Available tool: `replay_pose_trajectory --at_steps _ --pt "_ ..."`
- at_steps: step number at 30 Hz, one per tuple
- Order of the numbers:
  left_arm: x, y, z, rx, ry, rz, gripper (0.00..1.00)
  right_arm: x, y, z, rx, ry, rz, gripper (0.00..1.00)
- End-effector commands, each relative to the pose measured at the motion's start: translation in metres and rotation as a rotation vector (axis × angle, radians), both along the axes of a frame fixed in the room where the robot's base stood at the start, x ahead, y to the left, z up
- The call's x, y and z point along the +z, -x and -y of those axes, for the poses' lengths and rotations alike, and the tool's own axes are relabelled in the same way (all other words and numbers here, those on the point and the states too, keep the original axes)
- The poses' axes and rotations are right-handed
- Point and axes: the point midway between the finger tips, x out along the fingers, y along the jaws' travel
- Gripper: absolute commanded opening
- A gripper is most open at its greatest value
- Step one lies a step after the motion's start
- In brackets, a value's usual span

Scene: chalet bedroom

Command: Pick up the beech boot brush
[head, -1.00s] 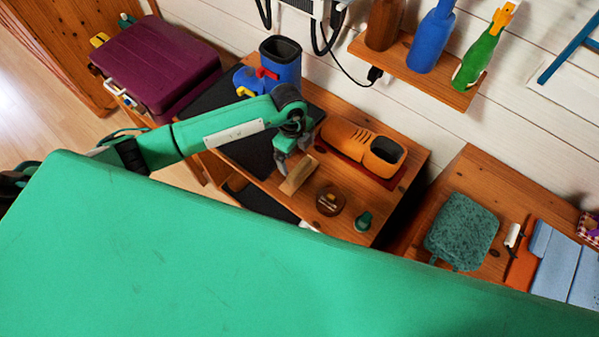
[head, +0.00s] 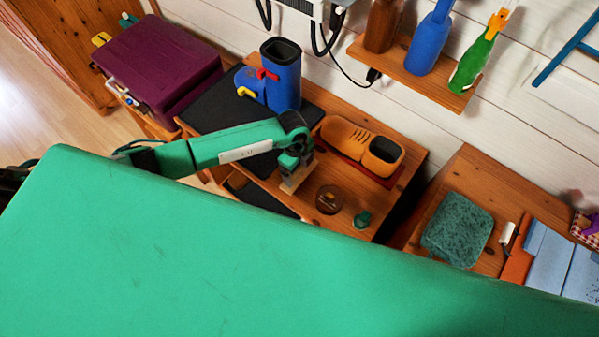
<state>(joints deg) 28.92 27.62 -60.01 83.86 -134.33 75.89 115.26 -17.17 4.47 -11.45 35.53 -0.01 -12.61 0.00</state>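The beech boot brush (head: 292,187) is a small pale wooden block on the wooden bench top, left of a round brown tin. My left gripper (head: 290,168) comes in from the left and points down right at the brush, covering much of it. Its fingers overlap the brush in the head view; whether they are closed on it cannot be told. My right gripper is not in view.
A tan shoe (head: 362,145) on a red mat stands behind the brush. The round brown tin (head: 329,199) and a small green item (head: 362,219) are to its right. Blue boots (head: 281,75) stand on a black mat (head: 225,103). My green body hides the foreground.

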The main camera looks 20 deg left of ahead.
Motion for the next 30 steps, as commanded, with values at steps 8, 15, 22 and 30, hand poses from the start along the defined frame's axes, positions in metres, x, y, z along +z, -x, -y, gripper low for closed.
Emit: replay_pose_trajectory --at_steps 8,15,22,30 --pt "0.001 0.000 0.000 0.000 0.000 0.000 0.65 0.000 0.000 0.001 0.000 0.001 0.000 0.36" --pt "0.006 -0.001 0.000 0.001 0.001 0.000 0.65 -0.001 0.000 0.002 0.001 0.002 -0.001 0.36" --pt "0.037 -0.001 0.000 -0.002 0.001 0.004 0.65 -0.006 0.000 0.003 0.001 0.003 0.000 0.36" --pt "0.118 -0.001 0.000 -0.003 0.001 0.006 0.65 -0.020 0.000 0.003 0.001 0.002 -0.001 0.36"
